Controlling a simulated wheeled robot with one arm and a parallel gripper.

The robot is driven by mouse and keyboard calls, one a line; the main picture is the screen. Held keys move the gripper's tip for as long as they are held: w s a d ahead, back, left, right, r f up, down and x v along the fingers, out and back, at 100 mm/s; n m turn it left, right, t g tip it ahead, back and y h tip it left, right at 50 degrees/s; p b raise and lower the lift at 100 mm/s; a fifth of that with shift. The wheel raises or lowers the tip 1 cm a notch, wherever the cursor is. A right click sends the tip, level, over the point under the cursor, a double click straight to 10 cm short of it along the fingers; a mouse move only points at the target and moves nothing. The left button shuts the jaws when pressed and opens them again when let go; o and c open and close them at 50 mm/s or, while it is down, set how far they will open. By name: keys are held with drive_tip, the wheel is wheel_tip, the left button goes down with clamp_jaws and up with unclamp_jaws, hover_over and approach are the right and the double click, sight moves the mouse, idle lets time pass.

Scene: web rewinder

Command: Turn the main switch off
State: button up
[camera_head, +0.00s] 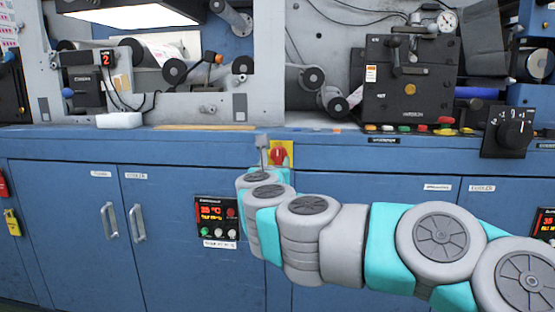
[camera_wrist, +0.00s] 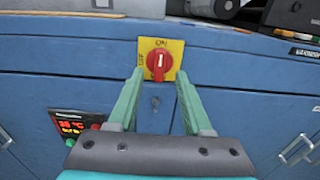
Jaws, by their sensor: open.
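The main switch is a red rotary knob (camera_wrist: 159,63) on a yellow plate (camera_wrist: 174,47) on the blue cabinet front. Its white mark stands upright, toward the "ON" lettering at the top of the plate; further lettering is at the plate's left side. The fingertips appear at the lower left and lower right of the knob in the wrist view. I cannot tell whether they touch it.
A temperature controller panel (camera_head: 216,221) sits on the cabinet, lower left of the switch. Door handles (camera_head: 139,222) stick out farther left. A black dial box (camera_head: 508,131) is at the right. The blue ledge (camera_head: 210,140) runs above the switch.

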sight(277, 156)
drive_tip(key=shift+w, duration=1.95)
clamp_jaws()
